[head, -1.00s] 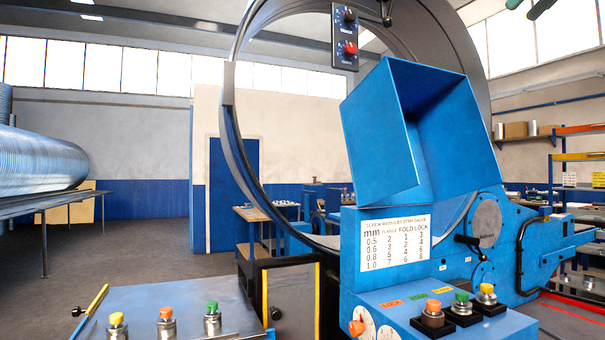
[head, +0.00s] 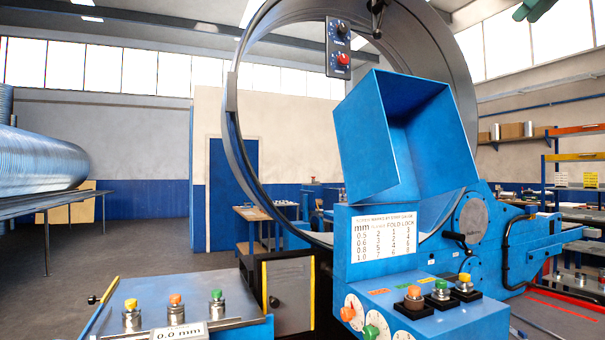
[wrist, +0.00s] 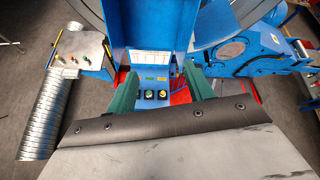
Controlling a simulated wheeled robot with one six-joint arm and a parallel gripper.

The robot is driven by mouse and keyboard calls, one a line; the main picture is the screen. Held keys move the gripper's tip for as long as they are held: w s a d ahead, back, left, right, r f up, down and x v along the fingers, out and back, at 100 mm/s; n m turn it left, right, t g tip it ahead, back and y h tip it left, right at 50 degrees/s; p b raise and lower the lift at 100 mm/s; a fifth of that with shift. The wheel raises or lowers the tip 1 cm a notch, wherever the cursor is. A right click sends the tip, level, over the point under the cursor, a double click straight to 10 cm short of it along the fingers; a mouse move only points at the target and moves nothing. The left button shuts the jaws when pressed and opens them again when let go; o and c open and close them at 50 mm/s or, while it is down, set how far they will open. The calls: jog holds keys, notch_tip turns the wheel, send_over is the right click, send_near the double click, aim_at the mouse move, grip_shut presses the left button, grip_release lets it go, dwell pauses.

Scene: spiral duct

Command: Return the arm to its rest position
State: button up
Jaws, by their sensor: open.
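My gripper (wrist: 162,92) shows in the wrist view as two green fingers set well apart, one at each side of the console's buttons. It is open, with nothing between the fingers. The wrist camera looks down from above the blue spiral-duct machine (head: 372,135). The fingers appear over its control console (head: 425,318), but I cannot tell the height between them. A green shape shows at the top right edge of the head view; I cannot tell whether it is part of my arm.
A large grey ring (head: 232,145) stands behind the blue hopper. A side table (head: 245,330) with several buttons and a 0.0 mm display (head: 180,333) is at the lower left. Ribbed duct (head: 40,160) lies on a rack at the left. Open floor (head: 150,255) lies between.

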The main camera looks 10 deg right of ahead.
jog(key=w+d+f+n+g+h, duration=0.1)
jog(key=w+d+f+n+g, duration=0.1)
jog(key=w+d+f+n, duration=0.45)
notch_tip(320, 180, down, 10)
jog(key=f+n+g, duration=0.1)
jog(key=n, duration=0.1)
jog(key=s+a+f+n+g, duration=0.2)
jog(key=a+f+n, duration=0.25)
jog(key=f, duration=0.45)
jog(key=s+a+f+n+g, duration=0.2)
jog(key=a+f+n, duration=0.3)
jog(key=f, duration=0.4)
jog(key=s+a+f+n+g, duration=0.1)
jog(key=s+a+f+n, duration=0.5)
jog(key=s+a+f, duration=0.3)
jog(key=s+a+f+n+g+h, duration=0.1)
jog(key=s+a+f+n, duration=0.4)
jog(key=f, duration=1.3)
jog(key=shift+s+a+n+g+h, duration=0.35)
jog(key=shift+s+a+g, duration=0.45)
jog(key=shift+s+a, duration=2.05)
